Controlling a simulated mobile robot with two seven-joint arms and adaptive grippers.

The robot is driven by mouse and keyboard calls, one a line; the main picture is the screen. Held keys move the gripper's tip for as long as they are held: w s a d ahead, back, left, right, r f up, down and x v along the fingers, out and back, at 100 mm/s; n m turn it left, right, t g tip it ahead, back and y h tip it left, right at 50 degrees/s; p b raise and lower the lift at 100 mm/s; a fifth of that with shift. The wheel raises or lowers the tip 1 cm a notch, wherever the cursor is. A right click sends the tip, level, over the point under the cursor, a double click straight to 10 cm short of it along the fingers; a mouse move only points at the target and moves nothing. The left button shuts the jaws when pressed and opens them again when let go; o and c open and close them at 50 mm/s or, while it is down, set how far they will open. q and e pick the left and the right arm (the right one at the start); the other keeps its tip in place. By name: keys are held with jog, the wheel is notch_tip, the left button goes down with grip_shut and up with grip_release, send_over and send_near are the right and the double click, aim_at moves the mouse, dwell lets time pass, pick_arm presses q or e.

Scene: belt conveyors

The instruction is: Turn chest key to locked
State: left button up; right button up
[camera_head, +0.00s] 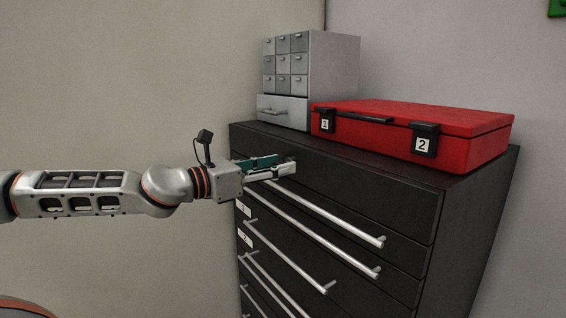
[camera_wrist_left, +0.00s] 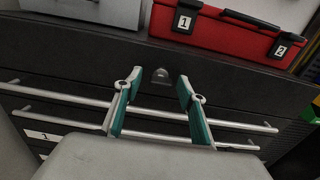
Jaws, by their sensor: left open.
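The dark tool chest (camera_head: 370,188) stands against the wall with its key (camera_wrist_left: 161,75) on the front panel above the top drawer. In the left wrist view the key is a small grey tab, ahead of and between my fingertips. My left gripper (camera_head: 290,166) is open at the upper front of the chest, and its fingers also show in the left wrist view (camera_wrist_left: 158,80). The fingers appear apart from the key. In the head view the gripper hides most of the key. I cannot tell the key's exact turn. My right gripper is not in view.
A red case (camera_head: 420,130) with labels 1 and 2 lies on the chest top. A grey small-drawer cabinet (camera_head: 335,80) stands behind it to the left. Long bar handles (camera_head: 320,218) stick out from the drawers below my left gripper. Open space lies left of the chest.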

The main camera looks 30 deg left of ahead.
pick_arm(q)
jog(key=shift+s, duration=0.1)
jog(key=c, duration=1.1)
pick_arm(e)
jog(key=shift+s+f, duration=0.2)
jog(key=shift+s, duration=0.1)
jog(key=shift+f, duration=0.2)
pick_arm(q)
jog(key=n+b, duration=0.6)
jog(key=n, duration=1.1)
jog(key=shift+n, duration=0.4)
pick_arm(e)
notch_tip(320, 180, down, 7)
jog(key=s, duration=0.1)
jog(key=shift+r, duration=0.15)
